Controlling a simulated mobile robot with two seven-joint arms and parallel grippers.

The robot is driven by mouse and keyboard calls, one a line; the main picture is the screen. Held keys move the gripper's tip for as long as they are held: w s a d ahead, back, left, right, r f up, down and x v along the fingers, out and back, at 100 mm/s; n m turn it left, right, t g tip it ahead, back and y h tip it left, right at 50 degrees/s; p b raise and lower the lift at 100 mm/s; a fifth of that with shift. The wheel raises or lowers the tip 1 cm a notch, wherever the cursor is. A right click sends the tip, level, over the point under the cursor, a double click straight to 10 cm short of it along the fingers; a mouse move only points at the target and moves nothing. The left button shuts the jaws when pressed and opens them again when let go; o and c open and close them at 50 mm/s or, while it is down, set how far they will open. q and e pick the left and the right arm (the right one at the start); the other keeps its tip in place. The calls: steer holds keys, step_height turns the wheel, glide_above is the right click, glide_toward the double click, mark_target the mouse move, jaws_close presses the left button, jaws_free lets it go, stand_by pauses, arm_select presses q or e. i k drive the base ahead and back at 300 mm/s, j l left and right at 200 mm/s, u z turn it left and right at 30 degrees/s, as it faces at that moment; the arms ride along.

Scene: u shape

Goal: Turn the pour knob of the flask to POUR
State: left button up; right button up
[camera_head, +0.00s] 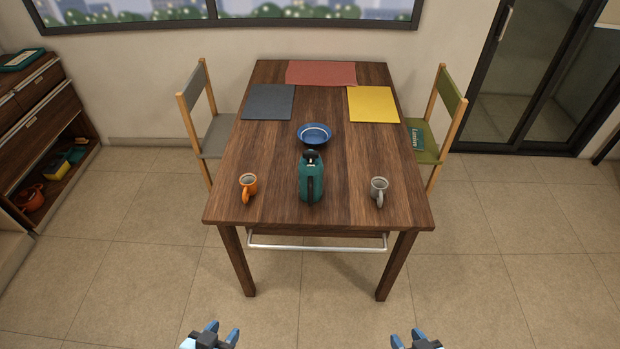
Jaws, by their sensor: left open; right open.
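A teal flask (318,184) with a black handle and dark top stands upright near the front middle of the wooden table (270,140). Its pour knob is too small to make out, so I cannot tell its setting. My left gripper (222,330) is open and empty at the bottom edge of the view, well short of the table. My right gripper (405,337) is open and empty at the bottom edge, also away from the table. Neither touches anything.
An orange mug (248,186) stands left of the flask and a grey mug (378,190) right of it. A blue bowl (315,134) sits behind the flask. Chairs flank the table. A metal rail (318,247) runs below the front edge. The floor before the table is clear.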

mark_target(310, 156)
steer(key=i+u, duration=0.25)
steer(key=i, duration=0.3)
steer(key=i+l+u, duration=0.15)
steer(key=i+u, duration=0.15)
steer(key=i, duration=0.25)
